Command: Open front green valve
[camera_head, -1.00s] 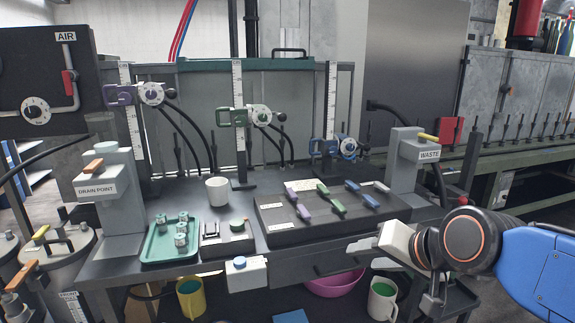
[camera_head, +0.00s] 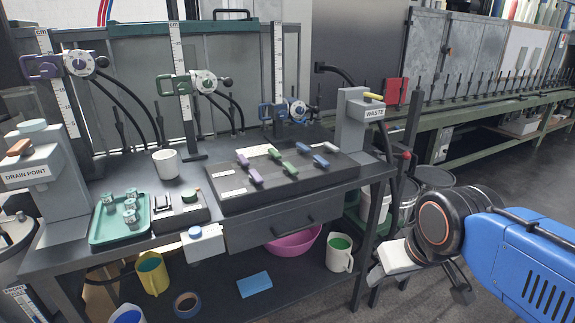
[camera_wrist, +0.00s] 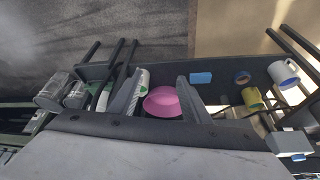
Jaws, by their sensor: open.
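The black valve panel (camera_head: 225,200) lies on the bench in the head view, with pairs of purple, green and blue levers. The front green lever (camera_head: 290,170) lies nearer me than the rear green lever (camera_head: 275,155). The front purple lever (camera_head: 255,175) is to its left and the front blue lever (camera_head: 320,161) to its right. My gripper (camera_head: 385,268) is to the right of the bench and away from the panel. In the wrist view its fingers (camera_wrist: 162,80) are apart with nothing held. The levers do not show in the wrist view.
A grey WASTE post (camera_head: 352,130) stands at the bench's right end. Below are a pink bowl (camera_head: 293,243) and a green-filled jug (camera_head: 340,253). Open floor shows at right.

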